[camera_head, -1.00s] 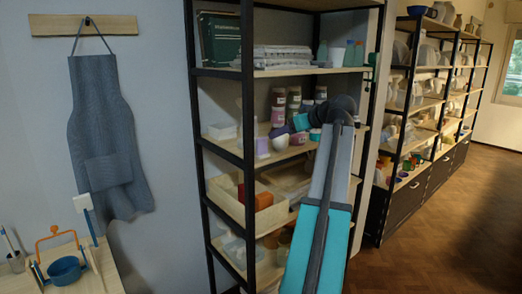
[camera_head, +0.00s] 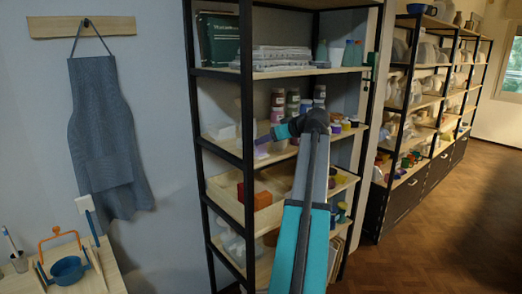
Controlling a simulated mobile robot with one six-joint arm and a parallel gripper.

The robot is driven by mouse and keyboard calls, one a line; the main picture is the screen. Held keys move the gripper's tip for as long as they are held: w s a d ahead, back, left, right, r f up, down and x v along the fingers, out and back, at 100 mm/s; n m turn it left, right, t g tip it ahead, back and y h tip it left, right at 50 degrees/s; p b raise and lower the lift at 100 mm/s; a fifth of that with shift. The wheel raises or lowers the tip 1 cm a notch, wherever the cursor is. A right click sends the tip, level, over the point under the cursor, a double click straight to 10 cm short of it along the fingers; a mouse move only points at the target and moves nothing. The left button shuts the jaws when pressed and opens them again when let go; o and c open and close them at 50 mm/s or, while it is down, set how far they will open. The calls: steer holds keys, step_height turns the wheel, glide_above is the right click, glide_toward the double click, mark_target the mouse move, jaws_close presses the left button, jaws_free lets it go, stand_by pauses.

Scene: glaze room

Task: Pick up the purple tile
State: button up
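My gripper (camera_head: 266,138) is at the end of my arm, in front of the middle shelf of the near rack, and points left. A small purple piece, possibly the purple tile (camera_head: 262,140), shows at its tip. It is too small to tell whether the fingers are closed around it or only in front of it. My wrist and forearm hide part of the shelf behind.
The near black-framed rack (camera_head: 247,110) holds several jars (camera_head: 278,105) and a wooden tray with an orange block (camera_head: 262,198). A wooden table with a blue pot (camera_head: 67,270) stands at lower left. Wooden floor (camera_head: 450,225) is clear at right.

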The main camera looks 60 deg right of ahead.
mark_target(264, 156)
steer(key=shift+w, duration=0.15)
steer(key=p+x, duration=0.2)
steer(key=shift+w, duration=0.45)
steer(key=shift+p+x, duration=0.55)
steer(key=shift+x, duration=0.55)
steer(key=shift+f, duration=0.1)
steer(key=shift+s, duration=0.1)
steer(key=c, duration=1.2)
steer(key=shift+r+b, duration=1.9)
steer(key=shift+r, duration=3.15)
